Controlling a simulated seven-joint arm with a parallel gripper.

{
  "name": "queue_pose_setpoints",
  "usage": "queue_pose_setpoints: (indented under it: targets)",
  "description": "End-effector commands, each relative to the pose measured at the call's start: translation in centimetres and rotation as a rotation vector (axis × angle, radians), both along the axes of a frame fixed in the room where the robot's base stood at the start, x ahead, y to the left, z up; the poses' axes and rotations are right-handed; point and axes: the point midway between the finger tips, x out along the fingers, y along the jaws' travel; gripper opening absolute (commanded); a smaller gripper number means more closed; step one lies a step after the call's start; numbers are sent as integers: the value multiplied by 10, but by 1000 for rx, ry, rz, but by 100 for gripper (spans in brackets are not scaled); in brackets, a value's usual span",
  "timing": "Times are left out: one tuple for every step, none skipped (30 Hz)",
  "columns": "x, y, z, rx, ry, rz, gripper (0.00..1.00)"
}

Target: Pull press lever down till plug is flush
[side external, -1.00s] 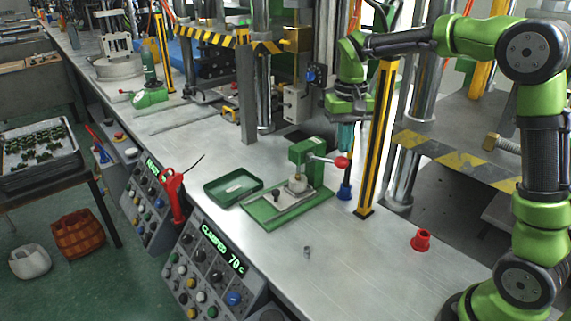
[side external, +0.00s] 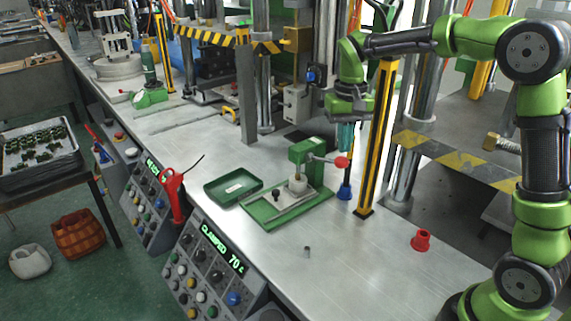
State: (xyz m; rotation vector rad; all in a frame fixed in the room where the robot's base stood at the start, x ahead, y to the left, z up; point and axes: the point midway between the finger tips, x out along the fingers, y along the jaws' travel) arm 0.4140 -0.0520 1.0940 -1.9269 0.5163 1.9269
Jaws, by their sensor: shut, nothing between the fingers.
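The green press (side external: 304,152) stands on a green base plate (side external: 262,212) in the middle of the bench. Its lever points right and ends in a red knob (side external: 341,162). The lever looks close to level. A pale cylinder (side external: 298,185) sits under the press head. Any plug in it is too small to make out, so I cannot tell whether it is flush. My gripper (side external: 345,146) points down with its teal fingers shut and empty. It appears just above the red knob in the picture; I cannot tell whether they touch.
A striped yellow-black post (side external: 378,140) stands close to the right of my gripper. A blue cup-like piece (side external: 344,192) is below it. A red one (side external: 421,240) stands farther right. A green tray (side external: 233,187) lies left of the press. A small grey piece (side external: 306,252) lies in front on bare bench.

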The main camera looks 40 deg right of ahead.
Motion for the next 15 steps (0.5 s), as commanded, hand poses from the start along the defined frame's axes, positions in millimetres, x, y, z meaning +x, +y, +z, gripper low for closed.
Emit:
queue_pose_setpoints:
  targets:
    - [0,0,0,0,0,0,0]
    - [0,0,0,0,0,0,0]
    - [0,0,0,0,0,0,0]
    - [0,0,0,0,0,0,0]
    - [0,0,0,0,0,0,0]
    - [0,0,0,0,0,0,0]
    - [0,0,0,0,0,0,0]
    - [0,0,-1,0,0,0,0]
    - [0,0,-1,0,1,0,0]
    - [0,0,-2,0,1,0,0]
    - [0,0,-3,0,1,1,0]
    - [0,0,-5,0,1,1,0]
    - [0,0,-6,0,1,1,0]
    - [0,0,-7,0,1,0,0]
    - [0,0,-8,0,1,0,0]
